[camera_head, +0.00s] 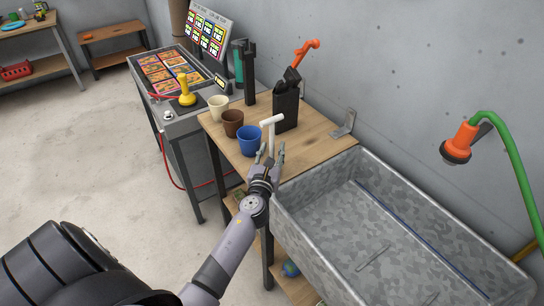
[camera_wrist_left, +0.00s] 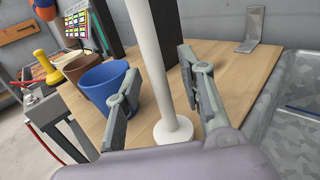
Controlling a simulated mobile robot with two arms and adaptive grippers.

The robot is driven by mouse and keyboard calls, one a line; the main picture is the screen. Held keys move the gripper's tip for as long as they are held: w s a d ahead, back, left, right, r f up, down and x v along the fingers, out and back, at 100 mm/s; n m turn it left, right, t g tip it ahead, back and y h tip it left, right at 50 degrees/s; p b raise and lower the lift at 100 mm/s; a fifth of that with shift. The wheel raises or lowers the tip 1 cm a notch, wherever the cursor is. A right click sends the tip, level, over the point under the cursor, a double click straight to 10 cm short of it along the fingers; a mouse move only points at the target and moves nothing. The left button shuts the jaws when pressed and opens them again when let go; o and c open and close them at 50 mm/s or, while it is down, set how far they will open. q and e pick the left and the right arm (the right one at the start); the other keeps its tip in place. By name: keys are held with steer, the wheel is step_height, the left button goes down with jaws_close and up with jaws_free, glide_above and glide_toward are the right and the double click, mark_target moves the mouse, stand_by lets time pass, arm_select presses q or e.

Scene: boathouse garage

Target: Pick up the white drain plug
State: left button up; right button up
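The white drain plug (camera_head: 272,135) stands upright on the wooden bench, a tall thin post with a T-shaped top. In the left wrist view its post (camera_wrist_left: 155,68) rises from a round foot, and its top is out of the picture. My left gripper (camera_head: 271,152) is low over the bench's front part, beside the sink. It is open, with one finger on either side of the post. In the left wrist view (camera_wrist_left: 160,88) gaps show between the post and both fingers. My right gripper is in neither view.
A blue cup (camera_head: 249,140), a brown cup (camera_head: 233,123) and a cream cup (camera_head: 218,106) stand left of the plug. A black holder (camera_head: 286,109) stands behind it. A galvanized sink (camera_head: 329,236) adjoins the wooden bench (camera_head: 318,146) on the right.

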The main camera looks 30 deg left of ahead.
arm_select(q)
steer(key=shift+w+a, duration=0.1)
steer(key=shift+w, duration=0.15)
steer(key=shift+s, duration=0.1)
steer(key=shift+c, duration=0.5)
jaws_close()
